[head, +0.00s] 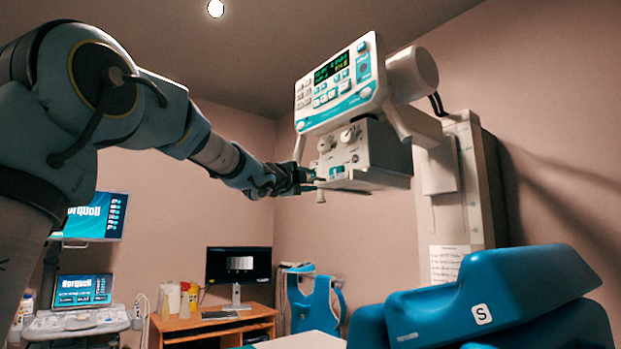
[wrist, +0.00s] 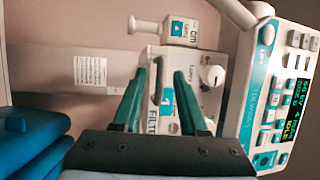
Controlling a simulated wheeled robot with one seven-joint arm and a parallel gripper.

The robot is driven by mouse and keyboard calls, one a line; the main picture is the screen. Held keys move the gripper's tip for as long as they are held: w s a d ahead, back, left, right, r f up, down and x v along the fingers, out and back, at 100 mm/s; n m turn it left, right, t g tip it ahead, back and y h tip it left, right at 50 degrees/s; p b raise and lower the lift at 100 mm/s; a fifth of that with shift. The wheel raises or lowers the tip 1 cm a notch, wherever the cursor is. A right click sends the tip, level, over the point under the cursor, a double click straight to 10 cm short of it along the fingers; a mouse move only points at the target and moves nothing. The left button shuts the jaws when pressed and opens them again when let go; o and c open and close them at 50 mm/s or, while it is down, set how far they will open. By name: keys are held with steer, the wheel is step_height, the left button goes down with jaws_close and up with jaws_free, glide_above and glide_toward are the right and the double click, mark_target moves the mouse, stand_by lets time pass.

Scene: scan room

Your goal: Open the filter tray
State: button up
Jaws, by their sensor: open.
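The white x-ray head's collimator box (head: 365,150) hangs below its control panel. The filter tray, marked by a teal label at the lower front of the box (head: 337,172), shows no clear gap in the head view. In the wrist view its teal "1" and "FILTER" label (wrist: 167,97) lies between my fingers. My gripper (head: 308,183) is open at the lower front of the box. In the wrist view its two green fingers (wrist: 160,75) are spread, with nothing clearly held. I cannot tell whether they touch the tray.
The control panel (head: 338,82) is just above my gripper; it also shows in the wrist view (wrist: 275,90). A white knob (wrist: 213,76) is beside my right finger. A blue chair (head: 490,300) stands below right. A desk with a monitor (head: 238,265) is behind.

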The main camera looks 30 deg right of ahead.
steer(key=shift+w+d, duration=0.25)
steer(key=shift+d, duration=0.1)
steer(key=shift+c, duration=0.2)
steer(key=shift+r, duration=0.15)
steer(key=c, duration=0.6)
jaws_close()
